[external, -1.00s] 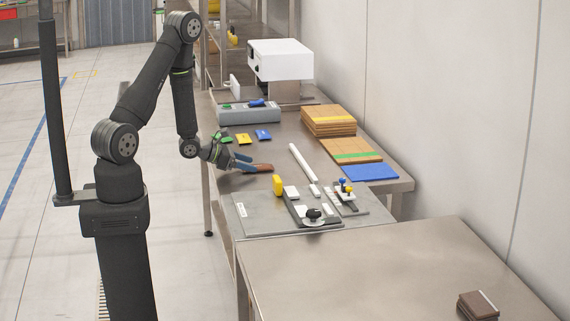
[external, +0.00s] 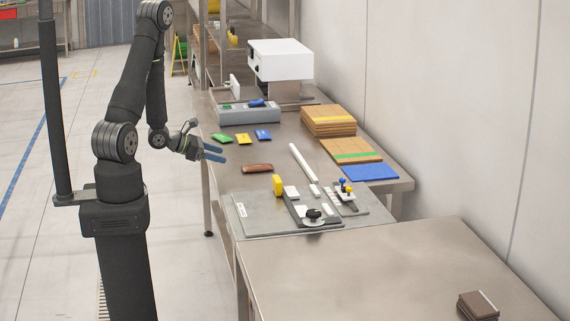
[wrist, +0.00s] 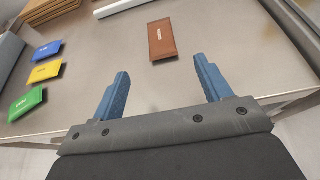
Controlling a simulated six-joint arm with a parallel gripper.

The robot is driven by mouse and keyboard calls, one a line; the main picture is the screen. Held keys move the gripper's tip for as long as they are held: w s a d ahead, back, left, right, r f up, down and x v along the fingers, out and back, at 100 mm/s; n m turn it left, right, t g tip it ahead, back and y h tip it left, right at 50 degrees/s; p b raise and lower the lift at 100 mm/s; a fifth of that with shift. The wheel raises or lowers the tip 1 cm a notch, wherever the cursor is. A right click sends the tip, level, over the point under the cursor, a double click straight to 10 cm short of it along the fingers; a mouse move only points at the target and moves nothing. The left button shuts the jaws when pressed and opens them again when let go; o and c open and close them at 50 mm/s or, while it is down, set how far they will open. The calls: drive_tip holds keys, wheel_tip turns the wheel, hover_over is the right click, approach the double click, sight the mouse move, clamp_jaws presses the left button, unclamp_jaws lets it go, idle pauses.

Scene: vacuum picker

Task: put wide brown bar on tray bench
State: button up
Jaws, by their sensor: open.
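A wide brown bar (external: 257,168) lies flat on the steel bench (external: 235,184), near its left edge. In the wrist view the bar (wrist: 162,39) has a small white label and lies ahead of the fingers, between their lines. My gripper (external: 218,153) is open and empty, above and to the left of the bar, around the bench's left edge. Its two blue fingers (wrist: 163,83) are wide apart in the wrist view, and nothing touches them. Which surface is the tray bench, I cannot tell; a second steel bench (external: 350,265) stands at the front right.
Green (external: 222,138), yellow (external: 243,139) and blue (external: 263,134) packets lie behind the bar. A white tube (external: 303,162) lies to its right. A grey plate with fixtures (external: 255,220) lies in front. A dark brown stack (external: 478,305) sits on the front bench, otherwise clear.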

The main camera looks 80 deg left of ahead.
drive_tip(key=shift+s+a+r, duration=0.1)
drive_tip(key=shift+r, duration=0.4)
drive_tip(key=shift+s+a+r, duration=0.1)
drive_tip(key=shift+r, duration=0.4)
approach(268, 165)
drive_tip(key=shift+w+a+f, duration=0.15)
drive_tip(key=shift+w, duration=0.35)
drive_tip(key=shift+w+a+f, duration=0.1)
drive_tip(key=shift+w, duration=0.45)
drive_tip(key=shift+f+x, duration=0.1)
drive_tip(key=shift+x, duration=1.3)
drive_tip(key=shift+f+x, duration=0.15)
drive_tip(key=shift+x, duration=1.25)
drive_tip(key=shift+s+d+r, duration=0.1)
drive_tip(key=shift+d, duration=0.05)
drive_tip(key=c, duration=1.1)
drive_tip(key=shift+c, duration=0.2)
